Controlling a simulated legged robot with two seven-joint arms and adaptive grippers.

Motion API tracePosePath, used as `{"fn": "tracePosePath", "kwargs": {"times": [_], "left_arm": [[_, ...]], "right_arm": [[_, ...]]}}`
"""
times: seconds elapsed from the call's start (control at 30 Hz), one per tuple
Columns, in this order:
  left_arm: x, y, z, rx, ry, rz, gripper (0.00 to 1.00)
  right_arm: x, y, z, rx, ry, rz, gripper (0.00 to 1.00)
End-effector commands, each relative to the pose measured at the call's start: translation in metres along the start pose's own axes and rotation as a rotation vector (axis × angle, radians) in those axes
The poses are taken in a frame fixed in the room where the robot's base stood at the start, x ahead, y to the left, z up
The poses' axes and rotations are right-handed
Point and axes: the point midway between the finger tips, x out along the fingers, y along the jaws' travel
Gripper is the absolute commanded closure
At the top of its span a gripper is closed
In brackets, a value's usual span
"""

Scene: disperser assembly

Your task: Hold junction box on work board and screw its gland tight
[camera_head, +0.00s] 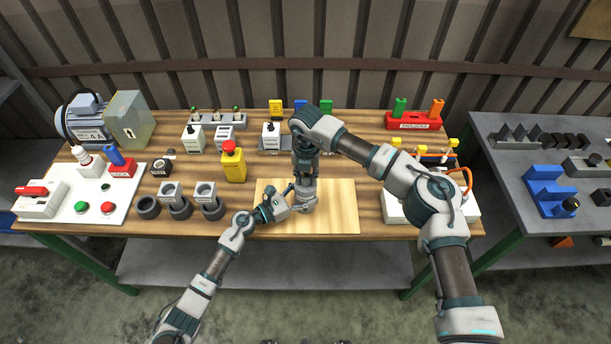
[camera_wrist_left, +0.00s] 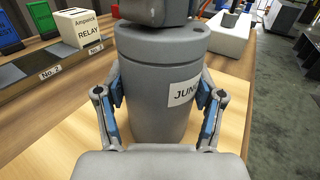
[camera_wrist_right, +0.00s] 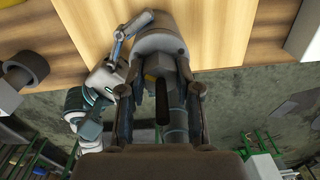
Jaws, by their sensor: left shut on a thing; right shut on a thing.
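The junction box (camera_wrist_left: 155,85) is a grey upright cylinder with a white label starting "JUN". It stands on the pale work board (camera_head: 338,210). My left gripper (camera_wrist_left: 160,100) is shut on its sides, one finger on each side. My right gripper (camera_wrist_right: 165,78) reaches down from above and is shut on the gland (camera_wrist_right: 160,68) at the top of the box. A dark grey part shows above the box in the left wrist view, cut off by the frame edge. In the head view my arms hide much of the box and all of the gland.
Dark grey rings (camera_head: 148,207) lie left of the board. A yellow part with a red top (camera_head: 232,160) stands behind them. A white tray (camera_head: 398,210) stands at the right. The board's right part is bare.

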Motion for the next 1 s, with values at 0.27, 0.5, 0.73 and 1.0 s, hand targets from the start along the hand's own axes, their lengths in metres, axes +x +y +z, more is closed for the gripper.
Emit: {"fn": "tracePosePath", "kwargs": {"times": [0.27, 0.5, 0.73, 1.0], "left_arm": [[-0.003, 0.002, -0.006, -0.004, 0.01, 0.005, 0.9], [-0.003, 0.003, -0.006, -0.004, 0.011, 0.007, 0.9], [-0.002, 0.003, -0.007, -0.004, 0.011, 0.006, 0.9], [-0.002, 0.002, -0.007, -0.004, 0.011, 0.004, 0.9]], "right_arm": [[0.0, -0.007, 0.005, 0.023, -0.008, -0.011, 1.0], [-0.001, -0.007, 0.005, 0.022, -0.008, -0.011, 0.47], [0.0, -0.004, 0.003, 0.015, -0.004, -0.007, 0.43], [-0.022, -0.002, 0.003, 0.012, -0.005, -0.004, 0.43]]}}
